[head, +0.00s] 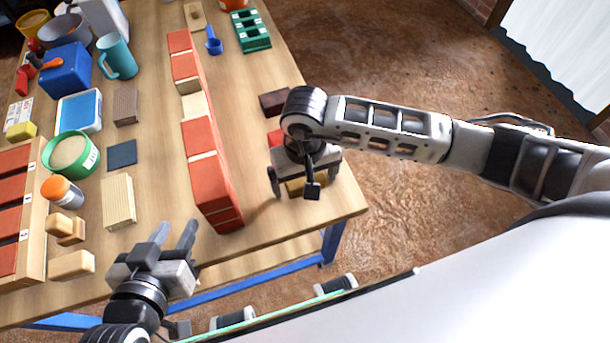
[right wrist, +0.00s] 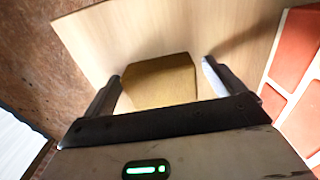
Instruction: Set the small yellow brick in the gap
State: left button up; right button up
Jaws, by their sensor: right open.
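The small yellow brick (head: 308,187) lies on the table near its right front corner, partly hidden by my right gripper. In the right wrist view the brick (right wrist: 160,82) is between the two fingers, with a gap visible beside it. My right gripper (head: 303,178) is open around it. The red brick wall (head: 212,185) runs lengthwise along the table, left of this gripper. A pale stretch (head: 195,105) shows between red bricks in its top, seemingly the gap. My left gripper (head: 178,227) is open and empty, near the table's front edge, left of the wall's near end.
A dark brown block (head: 273,102) and a red block (head: 275,138) lie beyond my right gripper. Left of the wall are a ribbed pale block (head: 118,202), a green tub (head: 72,155) and a blue mug (head: 118,58).

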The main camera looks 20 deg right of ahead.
aim_at(305, 179)
pick_arm(q)
jog(key=shift+r, duration=0.25)
pick_arm(e)
jog(key=shift+r, duration=0.6)
pick_arm(q)
jog(key=shift+s+f+p, duration=0.1)
jog(key=shift+f+p, duration=0.05)
jog(key=shift+p, duration=0.45)
pick_arm(e)
notch_tip(305, 179, up, 11)
pick_arm(q)
jog(key=shift+w+r, duration=0.2)
jog(key=shift+r, duration=0.1)
pick_arm(e)
jog(key=shift+s, duration=0.15)
